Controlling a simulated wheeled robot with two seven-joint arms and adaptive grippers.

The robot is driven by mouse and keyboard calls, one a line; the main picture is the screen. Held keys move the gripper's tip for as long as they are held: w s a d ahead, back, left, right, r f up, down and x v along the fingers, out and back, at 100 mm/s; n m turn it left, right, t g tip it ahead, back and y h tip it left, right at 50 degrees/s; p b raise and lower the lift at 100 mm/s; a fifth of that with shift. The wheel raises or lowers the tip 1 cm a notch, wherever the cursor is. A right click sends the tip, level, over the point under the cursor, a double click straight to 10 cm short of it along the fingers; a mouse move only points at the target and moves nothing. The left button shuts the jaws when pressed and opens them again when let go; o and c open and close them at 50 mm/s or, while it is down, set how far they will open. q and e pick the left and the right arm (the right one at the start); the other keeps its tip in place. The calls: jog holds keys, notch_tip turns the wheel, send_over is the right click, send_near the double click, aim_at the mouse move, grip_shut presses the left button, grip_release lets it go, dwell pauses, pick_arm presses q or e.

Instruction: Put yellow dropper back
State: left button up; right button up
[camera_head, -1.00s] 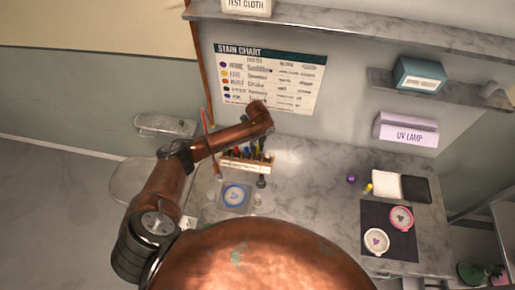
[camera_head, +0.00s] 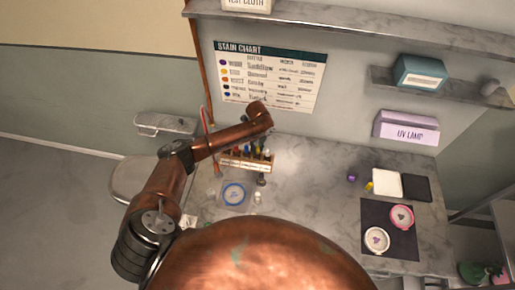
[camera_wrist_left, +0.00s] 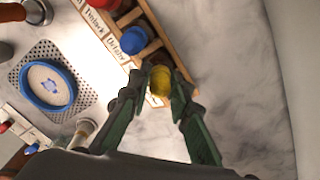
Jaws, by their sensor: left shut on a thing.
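The yellow dropper (camera_wrist_left: 160,81) shows its rounded yellow top between my left gripper's fingers in the left wrist view. My left gripper (camera_wrist_left: 159,92) is shut on it, at the end of the wooden rack (camera_wrist_left: 156,44). The rack also shows in the head view (camera_head: 236,164), below my left wrist. A blue-topped dropper (camera_wrist_left: 134,40) and a red-topped one stand in neighbouring slots. The yellow dropper's lower part is hidden, so I cannot tell how deep it sits in a slot. My right gripper is out of view.
A blue-rimmed round dish (camera_head: 234,195) lies on a perforated mat beside the rack. A purple cap (camera_head: 351,178), a small yellow item (camera_head: 369,187), a white cloth (camera_head: 387,184) and a dark mat (camera_head: 375,215) with two round dishes lie to the right. The table's middle is clear.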

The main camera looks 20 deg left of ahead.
pick_arm(q)
jog(key=shift+f, duration=0.15)
jog(key=o, duration=0.9)
jog(key=shift+c, duration=0.2)
jog(key=shift+r+p, duration=3.55)
jog(key=shift+r, duration=0.25)
